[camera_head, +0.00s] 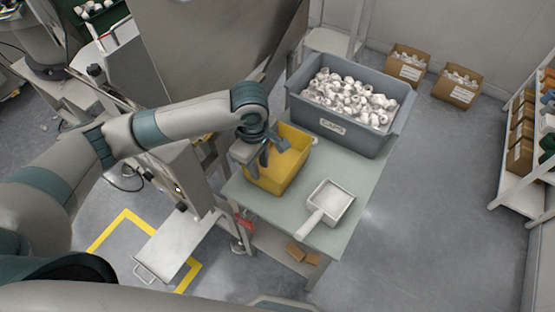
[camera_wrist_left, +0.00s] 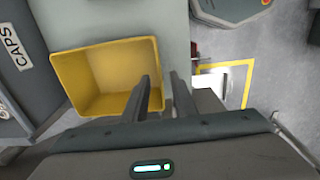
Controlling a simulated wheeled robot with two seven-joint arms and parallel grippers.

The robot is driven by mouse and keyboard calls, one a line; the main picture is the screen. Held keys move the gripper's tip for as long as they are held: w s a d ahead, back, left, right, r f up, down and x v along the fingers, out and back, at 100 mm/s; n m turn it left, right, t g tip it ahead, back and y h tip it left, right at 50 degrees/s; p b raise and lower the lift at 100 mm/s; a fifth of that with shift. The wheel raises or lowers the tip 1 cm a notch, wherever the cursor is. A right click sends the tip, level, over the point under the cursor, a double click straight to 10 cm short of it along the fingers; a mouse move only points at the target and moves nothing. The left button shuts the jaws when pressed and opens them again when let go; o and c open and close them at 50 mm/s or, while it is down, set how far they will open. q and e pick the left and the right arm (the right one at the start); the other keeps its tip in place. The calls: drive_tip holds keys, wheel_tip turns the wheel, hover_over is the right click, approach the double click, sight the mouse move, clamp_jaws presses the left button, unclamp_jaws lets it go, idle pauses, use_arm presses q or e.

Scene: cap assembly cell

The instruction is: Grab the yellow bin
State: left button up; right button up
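The yellow bin (camera_head: 293,172) stands on the pale green table and looks empty. It also shows in the left wrist view (camera_wrist_left: 85,82), open side facing the camera. My left gripper (camera_head: 267,156) is at the bin's left side, pointing down. In the left wrist view my left gripper's fingers (camera_wrist_left: 163,78) are apart. One finger overlaps the bin's inside and the other lies outside it, with the bin's near wall between them. A gap shows beside the wall, so the fingers do not look closed on it. My right gripper is not in view.
A large grey bin labelled CAPS (camera_head: 345,127), full of white caps, stands behind the yellow bin. A white scoop (camera_head: 330,200) lies on the table (camera_head: 362,182) to the right. A machine (camera_head: 180,172) stands close on the left. Cardboard boxes (camera_head: 455,94) sit on the floor.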

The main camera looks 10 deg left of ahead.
sight(260, 181)
use_arm(q)
drive_tip(key=shift+w+f+p, duration=0.15)
drive_tip(key=shift+f+p, duration=0.55)
drive_tip(key=shift+f, duration=1.85)
clamp_jaws()
